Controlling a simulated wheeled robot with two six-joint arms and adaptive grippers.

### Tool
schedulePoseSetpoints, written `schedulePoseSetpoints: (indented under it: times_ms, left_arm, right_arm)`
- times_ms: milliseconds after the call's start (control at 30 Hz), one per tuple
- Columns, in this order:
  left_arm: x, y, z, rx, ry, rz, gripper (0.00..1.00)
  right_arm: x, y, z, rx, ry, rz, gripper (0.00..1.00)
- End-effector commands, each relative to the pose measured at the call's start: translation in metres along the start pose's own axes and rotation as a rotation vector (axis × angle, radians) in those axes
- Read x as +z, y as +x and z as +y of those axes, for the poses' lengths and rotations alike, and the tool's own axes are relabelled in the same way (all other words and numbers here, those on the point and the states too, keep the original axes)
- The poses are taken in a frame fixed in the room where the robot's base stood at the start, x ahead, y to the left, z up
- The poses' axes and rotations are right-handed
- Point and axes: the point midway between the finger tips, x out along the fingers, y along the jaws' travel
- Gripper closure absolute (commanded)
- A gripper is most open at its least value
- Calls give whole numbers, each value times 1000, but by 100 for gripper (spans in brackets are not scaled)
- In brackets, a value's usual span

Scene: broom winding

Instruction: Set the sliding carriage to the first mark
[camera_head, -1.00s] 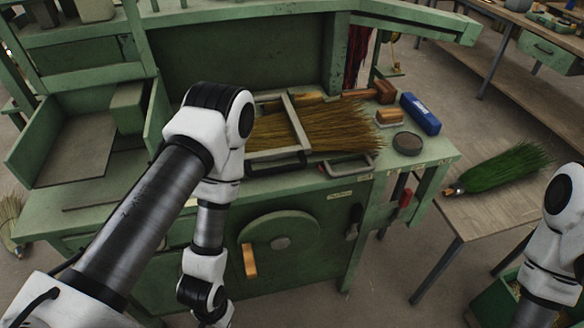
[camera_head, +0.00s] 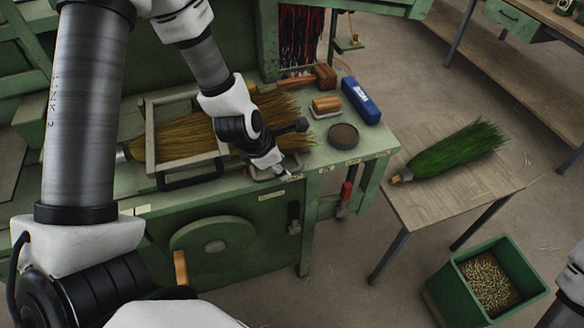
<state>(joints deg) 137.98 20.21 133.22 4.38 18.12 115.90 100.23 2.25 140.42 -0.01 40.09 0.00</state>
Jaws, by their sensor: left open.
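A grey frame (camera_head: 151,150) with a black handle (camera_head: 190,177) at its front lies across the straw broom (camera_head: 190,137) on the green bench. A smaller grey metal loop (camera_head: 262,175) sits at the bench's front edge, right of this frame, partly hidden by my left gripper. I cannot tell for sure which of them is the sliding carriage. Small pale labels (camera_head: 352,162) run along the front edge; their writing is too small to read. My left gripper (camera_head: 284,168) is open, pointing down at the small loop; I cannot tell if it touches. My right gripper is out of view.
A dark round disc (camera_head: 343,135), a blue box (camera_head: 361,100), a wood block (camera_head: 326,106) and a mallet (camera_head: 324,76) lie right of the broom. A side table (camera_head: 430,200) holds a green broom (camera_head: 455,150). A green bin (camera_head: 480,245) stands on the floor.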

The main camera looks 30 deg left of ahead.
Motion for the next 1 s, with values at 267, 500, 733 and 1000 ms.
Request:
schedulePoseSetpoints:
  times_ms: [267, 500, 733, 1000]
  left_arm:
    - [0, 34, 0, -1, 3, 0, 59]
    - [0, 35, 0, 0, 2, -1, 73]
    - [0, 35, -1, -1, 3, 0, 100]
    - [-2, 36, 3, -3, 0, 2, 100]
  right_arm:
    - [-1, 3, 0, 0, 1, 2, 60]
    - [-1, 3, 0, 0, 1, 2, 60]
    - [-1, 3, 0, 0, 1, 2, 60]
    - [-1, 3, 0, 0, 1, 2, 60]
